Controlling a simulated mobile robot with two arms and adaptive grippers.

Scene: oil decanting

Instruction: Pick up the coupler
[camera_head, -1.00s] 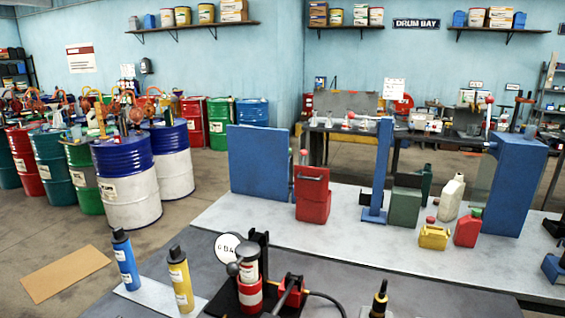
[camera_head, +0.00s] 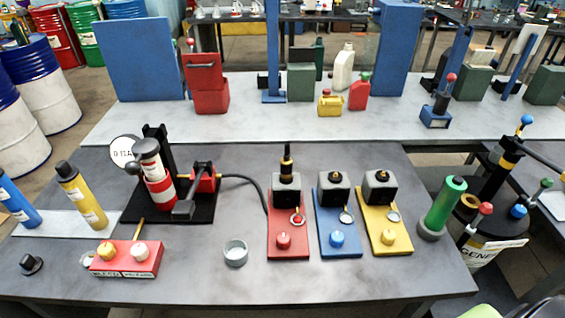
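What looks like the coupler (camera_head: 287,161) is a slim black upright piece with a brass-coloured band. It stands on the black block of the red station (camera_head: 288,247) in the middle of the near table. A black hose (camera_head: 250,184) runs from the pump unit (camera_head: 200,181) at left towards that station; its far end is partly hidden. Neither of my grippers is in view, and nothing is seen touching the coupler.
A blue station (camera_head: 338,246) and a yellow station (camera_head: 389,246) stand right of the red one. A grey cup (camera_head: 235,253) and a red box (camera_head: 127,258) are in front. Cartridges stand at left, a green cylinder (camera_head: 444,203) at right.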

